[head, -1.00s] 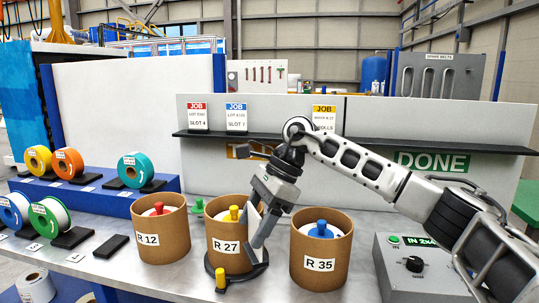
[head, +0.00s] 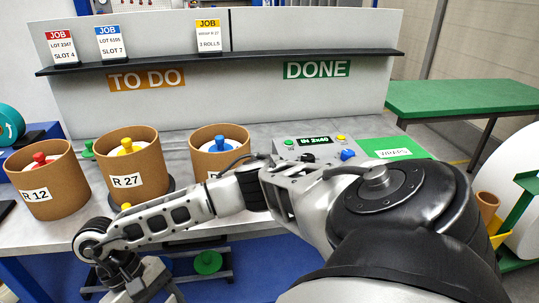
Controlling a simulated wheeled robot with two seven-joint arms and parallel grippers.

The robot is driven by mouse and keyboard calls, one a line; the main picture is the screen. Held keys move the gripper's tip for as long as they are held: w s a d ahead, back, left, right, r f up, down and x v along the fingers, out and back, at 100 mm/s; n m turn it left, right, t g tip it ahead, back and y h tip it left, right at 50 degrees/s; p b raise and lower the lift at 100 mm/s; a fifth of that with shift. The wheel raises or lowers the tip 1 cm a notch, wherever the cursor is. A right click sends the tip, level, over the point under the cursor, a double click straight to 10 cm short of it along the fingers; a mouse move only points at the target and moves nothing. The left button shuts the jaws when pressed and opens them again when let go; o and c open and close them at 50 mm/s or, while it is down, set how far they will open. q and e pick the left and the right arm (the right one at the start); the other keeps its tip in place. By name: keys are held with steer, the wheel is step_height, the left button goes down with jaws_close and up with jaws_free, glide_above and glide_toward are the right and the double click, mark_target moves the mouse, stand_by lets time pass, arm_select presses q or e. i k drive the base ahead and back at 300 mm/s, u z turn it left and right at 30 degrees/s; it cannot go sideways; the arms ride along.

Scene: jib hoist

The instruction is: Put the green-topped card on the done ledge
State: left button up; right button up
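Three cards stand on the black ledge above the TO DO sign (head: 147,79): a red-topped card (head: 61,48), a blue-topped card (head: 111,43) and a yellow-topped card (head: 209,37). I see no green-topped card. The done ledge (head: 315,48), above the green DONE sign (head: 317,69), is bare. My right arm crosses the front of the bench from the right. My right gripper (head: 150,290) is at the bottom edge, below the bench front, with its fingertips cut off. My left gripper is out of view.
Brown drums R 12 (head: 42,185), R 27 (head: 128,170) and one at right (head: 221,155) stand on the bench. A control box (head: 316,143) and a green mat (head: 385,148) with a white label are at right. A green table (head: 460,98) stands beyond.

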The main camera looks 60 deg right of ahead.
mark_target(354, 51)
steer(key=u, duration=1.4)
steer(key=k, duration=2.4)
steer(key=z, duration=0.85)
